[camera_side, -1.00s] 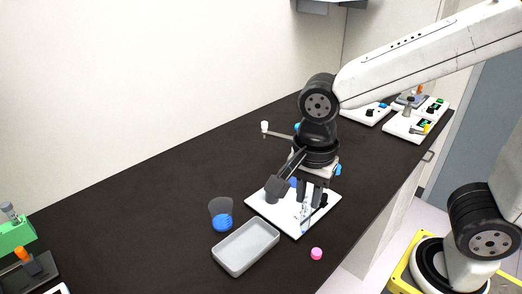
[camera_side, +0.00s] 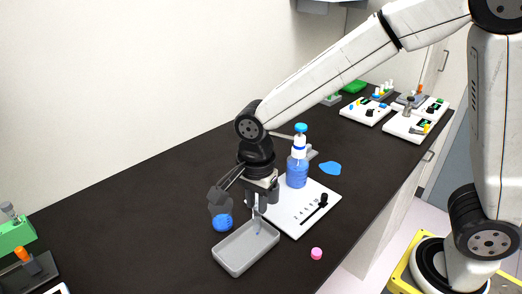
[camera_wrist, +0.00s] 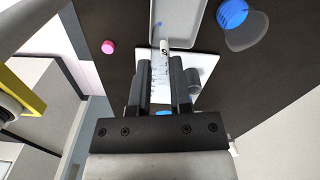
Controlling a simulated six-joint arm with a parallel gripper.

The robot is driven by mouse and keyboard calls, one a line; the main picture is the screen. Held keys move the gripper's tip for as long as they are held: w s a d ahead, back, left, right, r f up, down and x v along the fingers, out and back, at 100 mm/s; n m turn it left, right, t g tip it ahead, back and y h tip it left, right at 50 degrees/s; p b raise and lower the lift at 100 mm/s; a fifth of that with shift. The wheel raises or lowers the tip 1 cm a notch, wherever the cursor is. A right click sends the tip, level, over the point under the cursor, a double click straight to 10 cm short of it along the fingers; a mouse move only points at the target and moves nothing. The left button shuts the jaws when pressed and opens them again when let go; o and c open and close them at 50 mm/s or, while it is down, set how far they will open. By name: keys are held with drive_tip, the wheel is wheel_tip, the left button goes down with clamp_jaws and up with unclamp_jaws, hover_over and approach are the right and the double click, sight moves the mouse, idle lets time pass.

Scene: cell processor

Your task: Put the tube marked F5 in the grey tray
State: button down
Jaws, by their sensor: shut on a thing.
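A slim clear tube (camera_side: 257,221) hangs from my gripper (camera_side: 261,202), its lower end over the grey tray (camera_side: 233,262). The wrist view shows the tube (camera_wrist: 161,73) between the two fingers of my gripper (camera_wrist: 162,64), which are shut on it. The tube has dark markings, too small to read as F5. In the wrist view the grey tray (camera_wrist: 190,37) lies beyond the fingertips, with a small blue spot in line with the tube's end. I cannot tell whether the tube touches the tray floor. The tray holds nothing else visible.
A white board (camera_side: 290,222) with a blue pump bottle (camera_side: 297,172) is to the right. A pink cap (camera_side: 316,254) lies near the front.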

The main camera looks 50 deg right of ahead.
drive_tip(key=shift+w+a+f, duration=0.15)
drive_tip(key=shift+w+f, duration=0.4)
drive_tip(key=shift+f, duration=0.15)
drive_tip(key=shift+w+a+f, duration=0.15)
drive_tip(key=shift+w+f, duration=0.4)
drive_tip(key=shift+f, duration=0.1)
drive_tip(key=shift+w+f, duration=0.1)
drive_tip(key=shift+w+a+f, duration=0.1)
drive_tip(key=shift+w+f, duration=0.05)
drive_tip(key=shift+f, duration=1.6)
drive_tip(key=shift+f, duration=0.15)
drive_tip(key=c, duration=0.5)
unclamp_jaws()
drive_tip(key=shift+c, duration=0.2)
